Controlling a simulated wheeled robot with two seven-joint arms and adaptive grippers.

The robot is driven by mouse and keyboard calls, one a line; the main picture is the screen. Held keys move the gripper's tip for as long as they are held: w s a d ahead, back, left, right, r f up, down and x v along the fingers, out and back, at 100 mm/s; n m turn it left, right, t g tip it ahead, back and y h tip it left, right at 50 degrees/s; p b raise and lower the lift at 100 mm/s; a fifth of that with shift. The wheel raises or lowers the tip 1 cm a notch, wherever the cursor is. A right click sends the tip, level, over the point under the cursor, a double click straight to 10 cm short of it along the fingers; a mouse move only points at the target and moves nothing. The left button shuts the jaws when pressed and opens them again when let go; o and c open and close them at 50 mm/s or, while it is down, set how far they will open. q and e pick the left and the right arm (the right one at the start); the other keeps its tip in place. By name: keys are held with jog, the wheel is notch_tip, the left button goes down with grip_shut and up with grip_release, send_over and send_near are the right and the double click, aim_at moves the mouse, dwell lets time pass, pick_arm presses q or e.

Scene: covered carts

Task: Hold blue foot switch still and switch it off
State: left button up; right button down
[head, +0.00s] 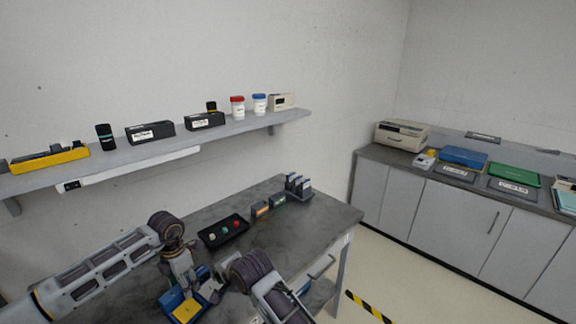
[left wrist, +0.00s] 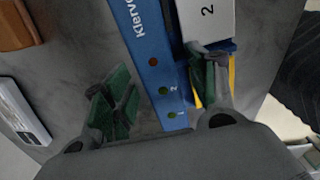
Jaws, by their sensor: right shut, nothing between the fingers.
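The blue foot switch (head: 172,299) lies on the grey bench at the lower middle of the head view, with a yellow pedal (head: 186,311) and a light grey part beside it. In the left wrist view its blue body (left wrist: 150,45) has small red and green lights, and a white panel marked 2 (left wrist: 207,20) sits beside it. My left gripper (head: 188,284) is above the switch. In the wrist view its green-padded fingers (left wrist: 160,88) are apart on either side of the blue body, with a gap at the left finger. My right gripper (head: 220,284) is shut and empty beside the switch, its tips hard to see.
A black tray with coloured buttons (head: 224,231) lies behind the switch. Small boxes (head: 262,209) and a grey rack (head: 298,187) stand further back on the bench. A wall shelf (head: 150,152) holds several items. Cabinets (head: 440,214) stand at right.

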pick_arm(q)
jog(key=shift+r, duration=0.15)
notch_tip(320, 180, up, 12)
dwell(0.8)
jog(key=shift+f, duration=0.2)
